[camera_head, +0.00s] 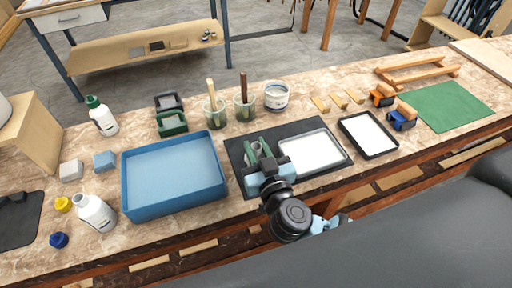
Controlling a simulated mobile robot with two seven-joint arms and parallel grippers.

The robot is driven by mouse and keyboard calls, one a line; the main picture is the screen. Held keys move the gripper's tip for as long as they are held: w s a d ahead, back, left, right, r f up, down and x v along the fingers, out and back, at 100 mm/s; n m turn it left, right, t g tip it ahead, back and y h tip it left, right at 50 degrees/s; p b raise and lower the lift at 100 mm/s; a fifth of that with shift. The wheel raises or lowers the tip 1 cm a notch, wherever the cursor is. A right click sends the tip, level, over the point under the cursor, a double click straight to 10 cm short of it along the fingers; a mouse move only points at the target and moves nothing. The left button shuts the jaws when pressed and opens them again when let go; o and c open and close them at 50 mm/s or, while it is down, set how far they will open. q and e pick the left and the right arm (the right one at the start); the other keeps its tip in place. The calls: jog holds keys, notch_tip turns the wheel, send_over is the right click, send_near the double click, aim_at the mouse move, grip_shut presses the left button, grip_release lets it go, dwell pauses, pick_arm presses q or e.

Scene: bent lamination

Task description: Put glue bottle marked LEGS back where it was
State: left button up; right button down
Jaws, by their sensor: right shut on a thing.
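A white bottle with a green cap (103,117) stands at the back left of the bench. An open white bottle (95,213) leans at the front left, beside a yellow cap (63,204) and a blue cap (59,240). I cannot read any marking, so I cannot tell which is LEGS. My right gripper (262,165) is over the dark mat (236,152), shut on a small grey and green thing (257,148), mostly hidden by the gripper. My left gripper is not in view.
A blue tray (127,190) lies left of the mat. A white-filled tray (310,151) is on the mat, and a black-rimmed tray (368,135) is right of it. Brush cups (214,112) and a tub (276,97) stand behind. A green mat (452,106) lies at right.

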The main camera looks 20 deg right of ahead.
jog(key=c, duration=1.2)
grip_release()
jog(key=shift+f, duration=0.1)
jog(key=shift+c, duration=0.2)
jog(key=s, duration=1.2)
jog(key=shift+d, duration=0.15)
